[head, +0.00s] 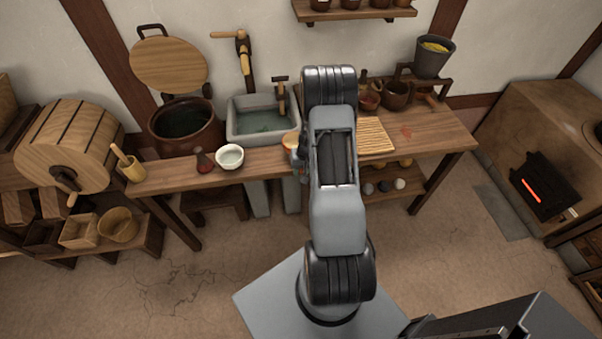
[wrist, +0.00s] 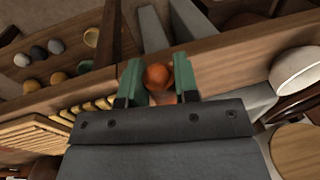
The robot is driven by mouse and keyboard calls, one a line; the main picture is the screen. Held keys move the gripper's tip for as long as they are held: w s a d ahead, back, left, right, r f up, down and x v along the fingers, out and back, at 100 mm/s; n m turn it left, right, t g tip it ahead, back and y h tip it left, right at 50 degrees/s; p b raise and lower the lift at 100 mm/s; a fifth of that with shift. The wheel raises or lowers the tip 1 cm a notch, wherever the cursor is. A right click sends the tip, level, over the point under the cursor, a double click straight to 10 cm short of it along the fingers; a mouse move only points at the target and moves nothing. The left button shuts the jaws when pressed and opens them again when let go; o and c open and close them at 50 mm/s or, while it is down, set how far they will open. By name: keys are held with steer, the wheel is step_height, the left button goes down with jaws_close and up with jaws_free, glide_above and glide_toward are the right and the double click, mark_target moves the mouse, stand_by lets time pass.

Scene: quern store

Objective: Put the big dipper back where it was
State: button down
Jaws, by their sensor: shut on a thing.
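My gripper (wrist: 158,80) is shut on a rounded orange-brown thing (wrist: 158,76), which looks like part of the dipper. Most of this held thing is hidden by the gripper body in the wrist view. In the head view a pale orange, rounded piece (head: 290,140) shows just left of my gripper, in front of the stone basin (head: 236,136). My arm hides the rest there. I cannot tell how big the dipper is. A dark brown water jar (head: 208,146) stands left of the basin, open, with dark liquid inside.
A slatted board (head: 375,136) and brown pots (head: 396,95) stand to the right. A round wooden lid (head: 168,66) is above the jar. A stove (head: 530,130) is far right.

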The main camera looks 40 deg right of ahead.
steer(key=shift+f+p, duration=0.3)
steer(key=shift+f, duration=1.15)
steer(key=c, duration=0.9)
jaws_free()
steer(key=shift+o, duration=0.2)
step_height(320, 180, up, 11)
steer(key=s+d+b, duration=0.2)
steer(key=a+r+n, duration=0.2)
steer(key=a+r, duration=0.5)
steer(key=r, duration=0.3)
steer(key=s+a+r+n+t+h, duration=0.1)
steer(key=s+a+r+n+t, duration=0.2)
steer(key=s+a+r, duration=0.9)
steer(key=a+r, duration=0.1)
steer(key=a, duration=0.2)
steer(key=shift+s+r+h, duration=0.15)
steer(key=shift+s+h, duration=0.15)
steer(key=shift+s, duration=0.05)
